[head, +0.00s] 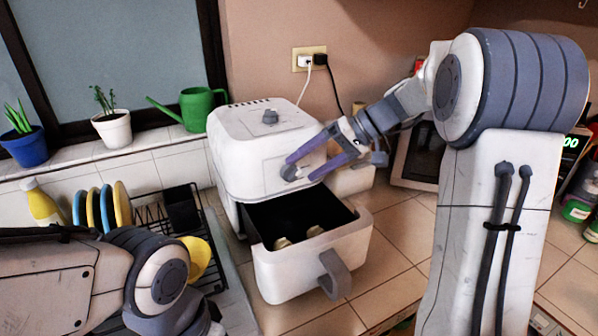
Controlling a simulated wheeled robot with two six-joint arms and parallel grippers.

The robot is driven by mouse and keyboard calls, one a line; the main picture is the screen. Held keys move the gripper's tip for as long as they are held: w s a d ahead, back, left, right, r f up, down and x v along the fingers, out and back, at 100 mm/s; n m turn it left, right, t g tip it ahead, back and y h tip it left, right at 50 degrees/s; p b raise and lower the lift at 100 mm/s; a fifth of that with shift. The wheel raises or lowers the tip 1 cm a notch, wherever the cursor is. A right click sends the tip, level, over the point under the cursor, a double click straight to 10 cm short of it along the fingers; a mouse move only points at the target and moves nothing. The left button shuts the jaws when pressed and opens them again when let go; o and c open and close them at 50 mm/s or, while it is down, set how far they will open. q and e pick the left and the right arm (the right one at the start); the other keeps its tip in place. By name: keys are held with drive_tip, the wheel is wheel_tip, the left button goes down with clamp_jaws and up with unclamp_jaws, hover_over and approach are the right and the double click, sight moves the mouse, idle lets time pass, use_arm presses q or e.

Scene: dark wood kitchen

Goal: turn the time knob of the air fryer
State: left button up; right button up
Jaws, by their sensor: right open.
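The white air fryer (250,150) stands on the counter, with its drawer (310,262) pulled out and a few pale pieces of food (283,243) inside. A grey round knob (290,173) is on its front face, and another grey knob (270,117) is on its top. The picture does not show which is the time knob. My right gripper (301,168) is open, its two purple-grey fingers at the front knob, one above and one at its right. Whether they touch it, I cannot tell. My left arm shows at lower left, its gripper out of view.
The open drawer and its handle (334,274) jut forward below my right gripper. A dish rack (150,218) with plates stands at left. A green watering can (195,108) and potted plants are on the sill. Cords run to an outlet (309,59). Tiles at front right are clear.

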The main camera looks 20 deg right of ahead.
drive_tip(key=v, duration=0.7)
drive_tip(key=shift+d+r, duration=0.1)
